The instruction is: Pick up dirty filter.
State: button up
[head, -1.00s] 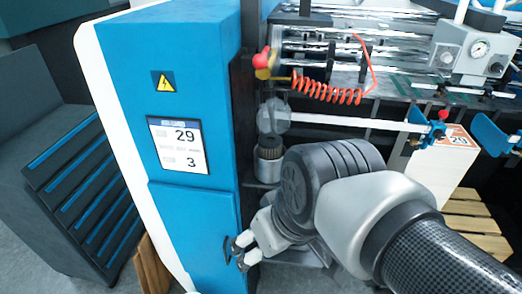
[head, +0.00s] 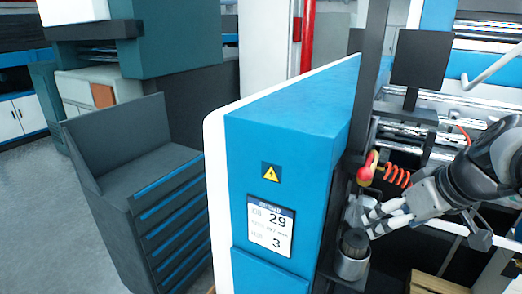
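The filter (head: 355,241) is a dark ribbed cylinder standing upright in a grey metal cup (head: 350,268) at the right side of the blue cabinet. My gripper (head: 370,218) reaches in from the right, just above and beside the filter. Its pale fingers look spread apart, with their tips pointing left towards the cabinet edge. I see nothing clearly held between them. The fingertips overlap a greyish part above the filter, and I cannot tell whether they touch it.
The blue cabinet (head: 290,150) with a label reading 29 and 3 stands close on the left. A red-orange coiled hose (head: 397,177) with a red knob hangs just above my gripper. A dark drawer unit (head: 150,190) stands further left, with open floor beside it.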

jog(key=d, duration=0.1)
jog(key=b, duration=0.2)
send_over(359, 240)
jog(key=s, duration=0.2)
notch_tip(359, 240, down, 9)
jog(key=f, duration=0.2)
jog(key=w+f, duration=0.1)
jog(key=f, duration=0.1)
jog(key=shift+w+f, duration=0.1)
jog(key=shift+f, duration=0.05)
jog(key=shift+w+f, duration=0.3)
jog(key=shift+f, duration=0.05)
jog(key=shift+r, duration=0.1)
jog(key=c, duration=1.5)
